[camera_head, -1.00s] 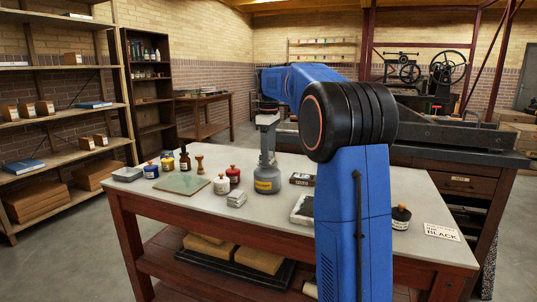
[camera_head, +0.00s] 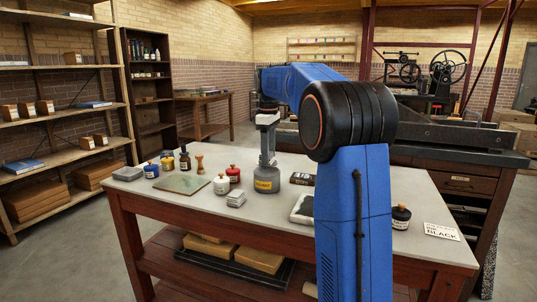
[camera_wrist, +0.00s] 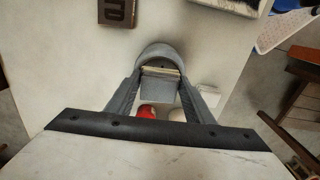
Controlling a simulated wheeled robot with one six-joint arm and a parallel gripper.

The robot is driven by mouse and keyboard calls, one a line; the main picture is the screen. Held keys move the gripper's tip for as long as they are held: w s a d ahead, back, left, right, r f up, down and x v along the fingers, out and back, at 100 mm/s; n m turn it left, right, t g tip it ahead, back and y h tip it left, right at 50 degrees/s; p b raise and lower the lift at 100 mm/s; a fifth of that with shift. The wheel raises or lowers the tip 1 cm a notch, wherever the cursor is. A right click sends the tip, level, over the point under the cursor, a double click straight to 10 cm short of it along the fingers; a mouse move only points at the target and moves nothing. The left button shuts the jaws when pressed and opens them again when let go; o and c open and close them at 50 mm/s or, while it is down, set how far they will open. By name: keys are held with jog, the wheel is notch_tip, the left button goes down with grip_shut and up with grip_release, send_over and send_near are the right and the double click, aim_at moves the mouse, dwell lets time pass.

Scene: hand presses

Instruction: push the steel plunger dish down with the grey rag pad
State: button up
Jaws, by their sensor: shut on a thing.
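A rounded grey part of the plunger can (camera_wrist: 158,52) shows just beyond the pad. The steel dish is mostly hidden under the pad and fingers. I cannot tell whether the pad touches it or how far down the dish is.
The pale tabletop (camera_head: 290,225) holds a red jar (camera_head: 233,174), a white jar (camera_head: 222,184), a stack of white pads (camera_head: 236,199), a dark type block (camera_head: 302,179) and a black ink jar (camera_head: 401,216). A greenish slab (camera_head: 181,184) lies left. My arm hides part of the right side.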

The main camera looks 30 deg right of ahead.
jog(key=shift+r, duration=3.45)
